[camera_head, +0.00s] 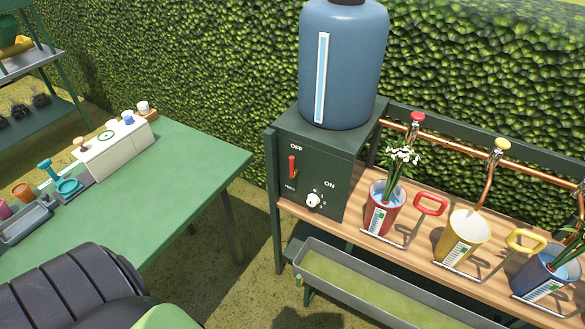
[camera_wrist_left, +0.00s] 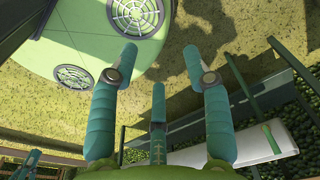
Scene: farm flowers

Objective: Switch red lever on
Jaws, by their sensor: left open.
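The red lever (camera_head: 292,167) is on the front of a dark green control box (camera_head: 330,160) in the head view. It stands upright, just below the OFF label. The ON label is lower and to the right, near a white knob (camera_head: 313,201). My left gripper (camera_wrist_left: 160,58) shows in the left wrist view with its teal fingers spread and nothing between them. It is not seen in the head view, and the lever is not recognisable in the wrist view. My right gripper is in neither view.
A blue tank (camera_head: 343,70) sits on the box. To the right, a wooden shelf (camera_head: 412,220) holds red (camera_head: 380,212), yellow (camera_head: 462,238) and blue (camera_head: 540,275) buckets under copper pipes. A trough (camera_head: 370,290) runs below. A green table (camera_head: 190,165) stands left, with a gap before the box.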

